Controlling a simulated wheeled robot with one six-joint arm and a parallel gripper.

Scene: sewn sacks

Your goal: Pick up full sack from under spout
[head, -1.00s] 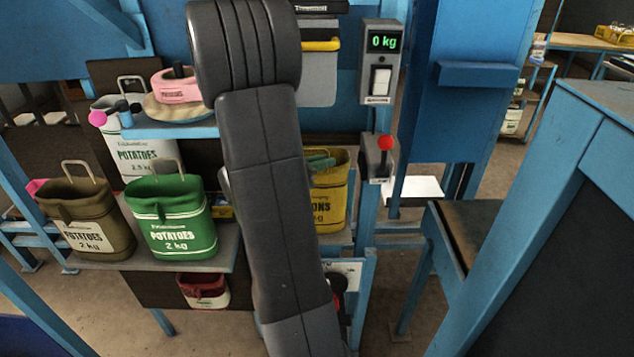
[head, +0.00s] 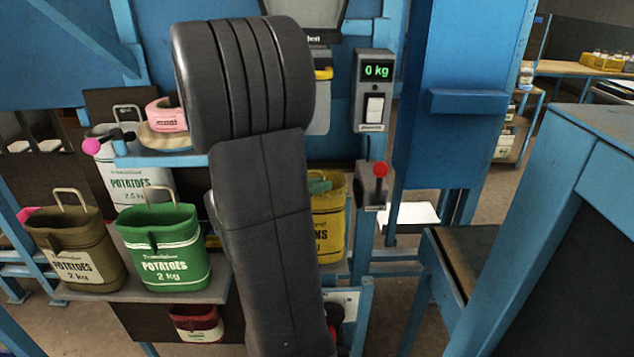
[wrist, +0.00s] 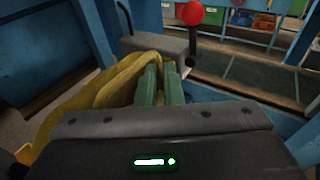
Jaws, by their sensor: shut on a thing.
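A yellow sack (head: 328,232) with dark print ending in "NS" stands upright on the rack, partly hidden behind my arm in the head view. In the wrist view its yellow cloth (wrist: 75,100) bulges to the left of my fingers. The fingers also show at the sack's mouth in the head view (head: 319,185). A grey chute with a yellow bar (head: 323,73), perhaps the spout, is above the sack, mostly hidden by my arm.
A scale display (head: 375,71) reads 0 kg. A red-knobbed lever (head: 380,170) is right of the sack, close to my fingers in the wrist view (wrist: 189,13). A green sack (head: 162,250) and a brown sack (head: 75,255) stand left. Blue posts flank the right.

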